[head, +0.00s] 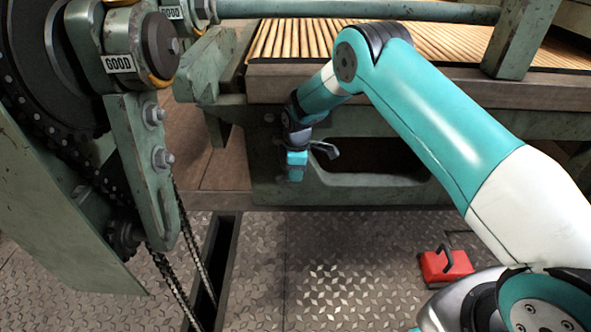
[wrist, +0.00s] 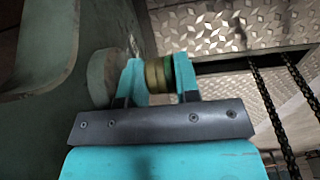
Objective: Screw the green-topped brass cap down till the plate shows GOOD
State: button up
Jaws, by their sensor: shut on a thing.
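The brass cap (wrist: 153,75) with its green top (wrist: 168,72) shows in the wrist view between the two teal fingers of my gripper (wrist: 160,80). My gripper is shut on it, with the green side towards the right finger. A round green-grey boss (wrist: 103,78) on the frame is just left of the left finger; I cannot tell whether the cap touches any thread. In the head view my gripper (head: 296,166) points down in front of the green frame, and the cap cannot be made out.
A green machine frame with chains (head: 187,240) stands at left, above a floor slot (head: 217,265). A slatted conveyor bed (head: 420,42) is behind my arm. A red block with a black handle (head: 445,267) is on the diamond-plate floor (head: 330,270), which is otherwise mostly clear.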

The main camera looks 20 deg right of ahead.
jog(key=y+p, duration=0.1)
jog(key=t+y+p, duration=0.1)
jog(key=y+p, duration=0.1)
jog(key=shift+s+d, duration=0.1)
jog(key=shift+d, duration=0.25)
notch_tip(320, 180, down, 2)
jog(key=t+y+b, duration=0.1)
jog(key=y+b, duration=0.2)
jog(key=y, duration=0.2)
jog(key=t+y+b, duration=0.2)
jog(key=y+b, duration=0.2)
jog(key=y, duration=0.1)
jog(key=shift+f, duration=0.1)
jog(key=shift+y, duration=0.3)
jog(key=o, duration=0.6)
jog(key=shift+o, duration=0.2)
